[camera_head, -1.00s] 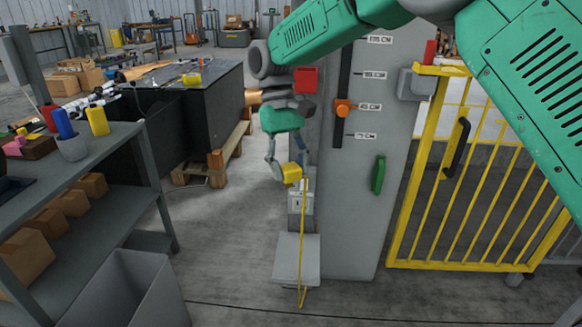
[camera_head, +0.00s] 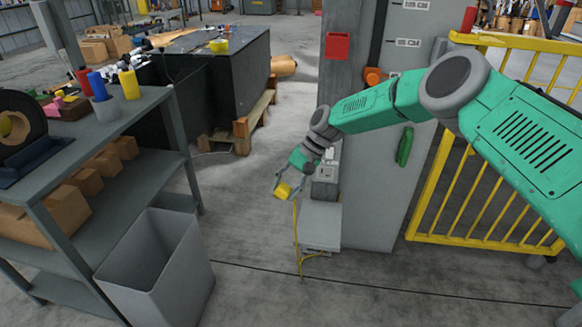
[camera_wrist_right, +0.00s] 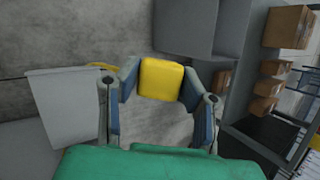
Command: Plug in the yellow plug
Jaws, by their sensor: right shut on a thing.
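The yellow plug (camera_head: 284,190) is held between the fingers of my right gripper (camera_head: 282,187). In the right wrist view the plug (camera_wrist_right: 161,79) sits squarely between the two fingertips of the gripper (camera_wrist_right: 160,82). A yellow cord (camera_head: 296,238) hangs from the plug down to the floor. The socket box (camera_head: 329,163) is on the grey column to the right of the gripper and partly hidden by my wrist. The plug is apart from it, to its left. My left gripper is not in view.
A light grey box (camera_head: 320,226) stands at the column's foot. A grey bin (camera_head: 160,262) and a shelf rack (camera_head: 150,101) with cartons stand at left. A yellow gate (camera_head: 480,215) is at right. The floor between rack and column is clear.

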